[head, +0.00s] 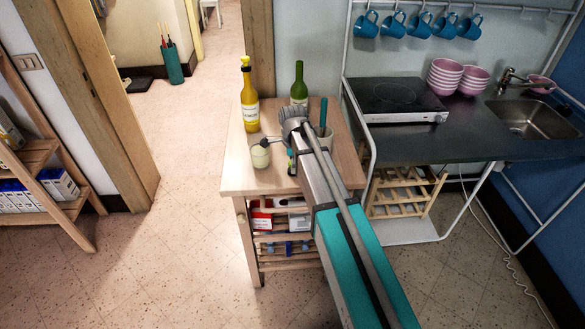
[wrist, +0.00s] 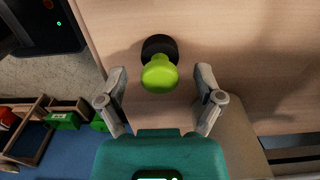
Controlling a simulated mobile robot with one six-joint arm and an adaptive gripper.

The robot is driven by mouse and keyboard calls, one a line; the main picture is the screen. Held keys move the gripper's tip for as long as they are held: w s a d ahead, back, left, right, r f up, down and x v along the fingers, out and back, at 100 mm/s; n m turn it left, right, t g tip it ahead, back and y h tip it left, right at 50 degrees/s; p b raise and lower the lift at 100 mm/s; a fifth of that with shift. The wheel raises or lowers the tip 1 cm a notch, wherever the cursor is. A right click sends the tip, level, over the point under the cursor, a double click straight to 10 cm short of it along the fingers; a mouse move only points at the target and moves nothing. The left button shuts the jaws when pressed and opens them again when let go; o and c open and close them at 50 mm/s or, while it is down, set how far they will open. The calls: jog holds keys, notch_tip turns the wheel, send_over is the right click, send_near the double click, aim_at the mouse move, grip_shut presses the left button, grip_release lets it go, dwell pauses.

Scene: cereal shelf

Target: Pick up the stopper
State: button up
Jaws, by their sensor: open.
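The stopper (wrist: 160,74) shows in the wrist view as a lime-green knob on a dark round base, at the pale wooden tabletop (wrist: 235,45). My gripper (wrist: 161,70) is open, with one finger on each side of the knob and a gap on both sides. It holds nothing. In the head view my gripper (head: 292,122) is over the small wooden table (head: 238,178). I cannot make out the stopper there; my arm covers part of the tabletop.
A yellow bottle (head: 249,100) and a green bottle (head: 299,85) stand at the table's back. A small pale jar (head: 260,155) stands left of my arm. A cup with utensils (head: 323,135) is close on the right. The tabletop's front left is clear.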

jog(key=c, duration=0.9)
jog(key=shift+c, duration=0.2)
jog(key=shift+r, duration=0.1)
notch_tip(320, 180, up, 3)
jog(key=p, duration=0.3)
jog(key=s+d+r+p, duration=0.2)
jog(key=s+r+p, duration=0.7)
jog(key=s, duration=0.5)
jog(key=shift+r+p, duration=0.4)
jog(key=shift+p, duration=0.1)
jog(key=shift+a, duration=0.1)
